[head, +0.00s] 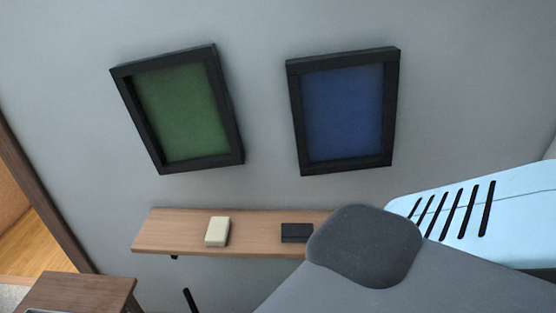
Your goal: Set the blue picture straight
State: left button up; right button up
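The blue picture (342,114) hangs on the grey wall at the upper middle right of the head view, in a thick black frame. Its top edge rises a little toward the right, and its sides narrow toward the bottom, so how far it is tilted is hard to tell. Nothing touches it. Neither of my grippers is in view. A part of my own arm, light blue and dark grey, covers the lower right.
A green picture (182,108) in a black frame hangs to the left, tilted. Below, a wooden wall shelf (162,232) holds a cream block (217,231) and a dark block (296,233). A brown wooden table (80,292) stands lower left. The wall between pictures is bare.

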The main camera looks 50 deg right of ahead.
aim_at(343, 105)
jog(key=z, duration=2)
jog(key=k+u, duration=0.2)
jog(key=i, duration=0.05)
